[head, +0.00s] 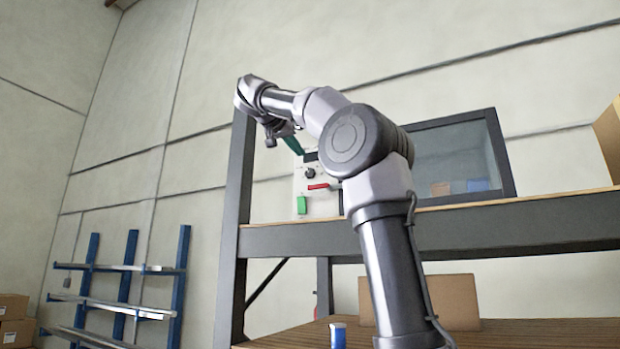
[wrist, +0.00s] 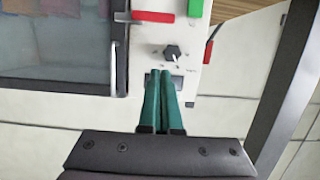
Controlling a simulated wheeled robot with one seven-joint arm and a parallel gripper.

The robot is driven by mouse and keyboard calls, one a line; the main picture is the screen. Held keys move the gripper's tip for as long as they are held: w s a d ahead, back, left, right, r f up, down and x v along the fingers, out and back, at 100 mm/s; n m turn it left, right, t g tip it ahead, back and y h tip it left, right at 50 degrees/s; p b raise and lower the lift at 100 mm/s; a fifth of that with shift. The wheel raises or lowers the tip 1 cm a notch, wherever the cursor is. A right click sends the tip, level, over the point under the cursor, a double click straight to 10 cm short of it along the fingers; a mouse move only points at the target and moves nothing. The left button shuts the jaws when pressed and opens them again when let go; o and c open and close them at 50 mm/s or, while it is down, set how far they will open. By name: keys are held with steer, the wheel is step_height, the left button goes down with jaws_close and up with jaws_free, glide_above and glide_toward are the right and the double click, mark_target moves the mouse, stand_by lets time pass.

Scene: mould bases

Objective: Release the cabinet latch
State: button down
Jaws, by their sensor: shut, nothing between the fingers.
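The cabinet has a glass door in a dark frame (head: 493,150); that frame also shows in the wrist view (wrist: 60,87). A white control panel (head: 325,205) is beside the door. A red bar (head: 318,187), which looks like the latch, lies across the panel by the door edge; it is at the top in the wrist view (wrist: 152,16). My gripper (wrist: 164,72) is shut and empty, its green fingers together over the panel near a small dark display. In the head view my gripper (head: 294,147) is above the red bar, apart from it.
A black knob (wrist: 172,52) and a green block (wrist: 195,8) are on the panel. A dark shelf post (head: 236,220) stands left of the panel. Boxes (head: 440,300) sit below.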

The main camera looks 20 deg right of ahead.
glide_above(326, 187)
steer(key=w+a, duration=0.3)
steer(key=a, duration=0.1)
step_height(326, 187, down, 2)
steer(key=f, duration=0.3)
steer(key=shift+s+a+f, duration=0.15)
steer(key=shift+s+a, duration=0.05)
steer(key=shift+s, duration=0.1)
steer(key=shift+f, duration=0.4)
